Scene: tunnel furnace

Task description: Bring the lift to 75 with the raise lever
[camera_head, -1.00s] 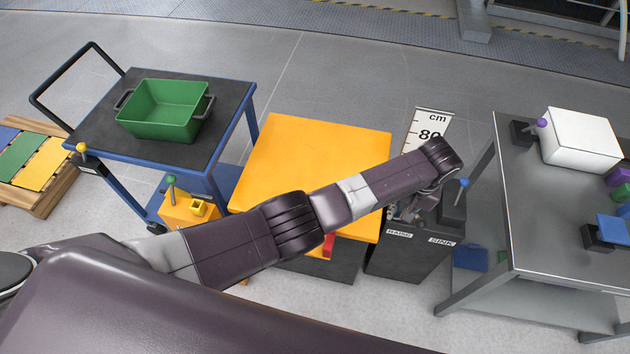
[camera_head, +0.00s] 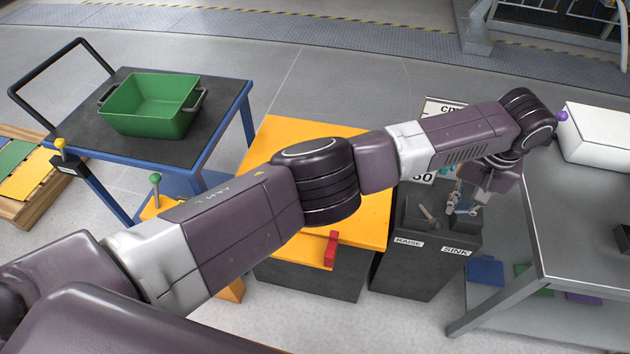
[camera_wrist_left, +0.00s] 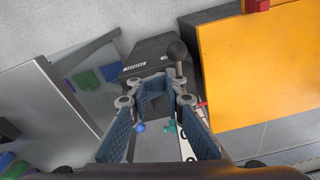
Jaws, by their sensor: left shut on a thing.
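The dark control box (camera_head: 405,272) has labels RAISE and SINK. The raise lever (camera_head: 427,213), with a dark knob, stands free above the RAISE label and also shows in the left wrist view (camera_wrist_left: 177,52). My left gripper (camera_head: 457,205) is over the SINK side, shut on what looks like the sink lever; a blue knob (camera_wrist_left: 140,127) shows between its fingers in the left wrist view. The yellow lift top (camera_head: 268,135) is beside the box, partly hidden by my arm. The white cm scale (camera_head: 440,106) behind is largely covered, so the height cannot be read. My right gripper is out of view.
A grey table (camera_head: 575,245) with a white box (camera_head: 598,135) stands close on the right. A blue cart (camera_head: 225,98) carrying a green bin (camera_head: 150,105) is at the left. A red block (camera_head: 331,248) sits at the lift's front edge.

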